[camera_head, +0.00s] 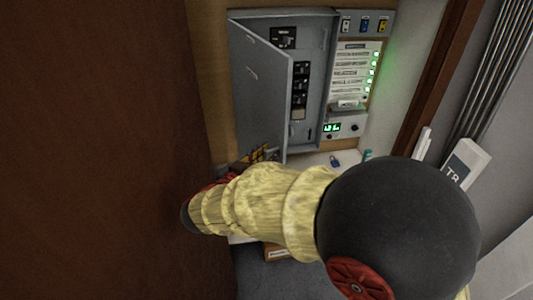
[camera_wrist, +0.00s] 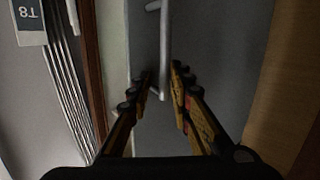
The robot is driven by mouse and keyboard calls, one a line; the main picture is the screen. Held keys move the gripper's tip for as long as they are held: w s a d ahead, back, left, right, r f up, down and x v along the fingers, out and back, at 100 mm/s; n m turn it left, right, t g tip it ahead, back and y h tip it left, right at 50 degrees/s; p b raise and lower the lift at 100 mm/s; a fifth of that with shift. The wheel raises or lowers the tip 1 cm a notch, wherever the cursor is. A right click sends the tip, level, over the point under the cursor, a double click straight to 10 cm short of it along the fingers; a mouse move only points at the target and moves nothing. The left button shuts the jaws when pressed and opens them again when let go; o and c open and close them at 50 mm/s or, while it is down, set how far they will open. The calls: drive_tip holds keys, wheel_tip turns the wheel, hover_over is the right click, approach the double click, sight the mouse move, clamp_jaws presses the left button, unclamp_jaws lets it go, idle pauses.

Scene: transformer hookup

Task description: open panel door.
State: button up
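The grey panel door (camera_head: 262,88) stands partly open in the head view, hinged at its left, with its free edge swung out toward me. Inside the grey panel box (camera_head: 318,45), black breakers (camera_head: 300,75) show. My gripper (camera_head: 258,154) is at the door's lower end, partly hidden behind my arm. In the wrist view, my gripper (camera_wrist: 161,75) has its fingers apart, with a thin light grey bar (camera_wrist: 163,50) between them. A gap shows beside the bar. I cannot tell whether a finger touches it, or whether it is a handle or the door's edge.
A unit with green lights (camera_head: 355,75) is right of the box. A blue padlock (camera_head: 335,161) lies on the white surface below. A large brown surface (camera_head: 95,140) fills the left. Pipes (camera_head: 495,70) and a T8 label (camera_head: 462,165) are at the right.

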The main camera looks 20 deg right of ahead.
drive_tip(key=shift+a+r, duration=0.2)
drive_tip(key=shift+r, duration=0.7)
drive_tip(key=a+f+p, duration=0.1)
drive_tip(key=a+p, duration=0.2)
drive_tip(key=a, duration=0.5)
drive_tip(key=shift+s+a, duration=0.15)
drive_tip(key=shift+p, duration=0.5)
drive_tip(key=shift+r, duration=0.1)
